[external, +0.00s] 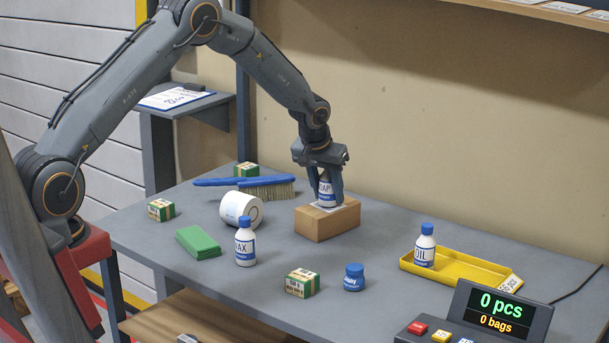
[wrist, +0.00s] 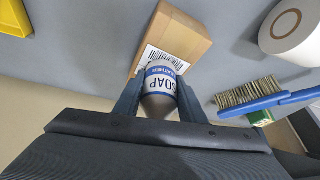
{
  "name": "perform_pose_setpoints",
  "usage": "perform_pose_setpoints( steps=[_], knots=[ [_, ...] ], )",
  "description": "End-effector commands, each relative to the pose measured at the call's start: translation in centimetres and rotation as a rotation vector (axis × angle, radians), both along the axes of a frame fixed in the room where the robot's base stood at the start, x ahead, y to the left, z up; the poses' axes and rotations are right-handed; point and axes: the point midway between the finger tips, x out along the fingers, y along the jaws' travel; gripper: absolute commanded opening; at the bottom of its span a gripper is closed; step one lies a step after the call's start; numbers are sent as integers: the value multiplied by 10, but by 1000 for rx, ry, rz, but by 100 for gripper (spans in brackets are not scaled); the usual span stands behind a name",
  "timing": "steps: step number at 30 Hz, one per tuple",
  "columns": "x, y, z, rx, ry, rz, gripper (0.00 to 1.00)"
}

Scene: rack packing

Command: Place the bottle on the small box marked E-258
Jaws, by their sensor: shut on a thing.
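My gripper (external: 328,184) is shut on a white bottle marked SOAP (external: 327,193). In the wrist view the SOAP bottle (wrist: 161,83) sits between the two fingers. The bottle is roughly upright above the top of a small brown cardboard box (external: 325,223). Its lower end is at or just above the white label on the box; I cannot tell whether it touches. In the wrist view the box (wrist: 178,28) shows a barcode label, partly hidden by the bottle. I cannot read E-258 on it.
A WAX bottle (external: 245,243), a white roll (external: 240,208), green cloths (external: 198,242), a blue-handled brush (external: 266,187) and a blue jar (external: 354,277) stand around the box. An OIL bottle (external: 424,246) stands in a yellow tray (external: 460,267) at right. Bare table lies between box and tray.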

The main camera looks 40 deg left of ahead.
Motion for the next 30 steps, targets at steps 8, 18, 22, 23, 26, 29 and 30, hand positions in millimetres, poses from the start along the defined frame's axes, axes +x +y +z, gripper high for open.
perform_pose_setpoints(
  steps=[8,18,22,23,26,29,30],
  knots=[
    [0,0,-3,0,1,0,52],
    [0,0,-2,0,1,0,55],
    [-1,0,5,0,-1,0,55],
    [-2,-1,8,0,-1,0,55],
    [-8,-1,20,0,-1,0,55],
    [-14,-3,37,-1,-3,1,55],
    [-17,-3,43,-1,-2,1,55]
  ],
)
